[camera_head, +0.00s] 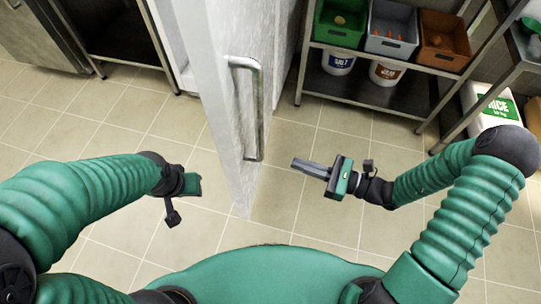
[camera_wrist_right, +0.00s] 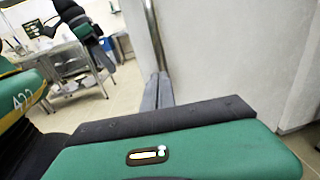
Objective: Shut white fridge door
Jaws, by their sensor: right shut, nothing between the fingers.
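The white fridge door (camera_head: 228,100) stands open in the middle of the head view, its edge toward me. A vertical metal bar handle (camera_head: 256,110) is on its right face. Left of the door, part of the white fridge body (camera_head: 178,45) shows. My right gripper (camera_head: 294,163) is shut and empty, right of the door and near the handle's lower end, apparently apart from it. In the right wrist view its fingers (camera_wrist_right: 158,92) are together, with the handle (camera_wrist_right: 155,35) and door face (camera_wrist_right: 215,50) behind. My left gripper (camera_head: 196,184) is left of the door; its fingers cannot be made out.
A metal shelf (camera_head: 385,95) at the back right holds green, grey and orange bins (camera_head: 443,40) and tubs below. A white rice container (camera_head: 490,103) stands farther right. A dark open metal rack (camera_head: 115,35) is at the back left. Tiled floor (camera_head: 290,205) is clear around the door.

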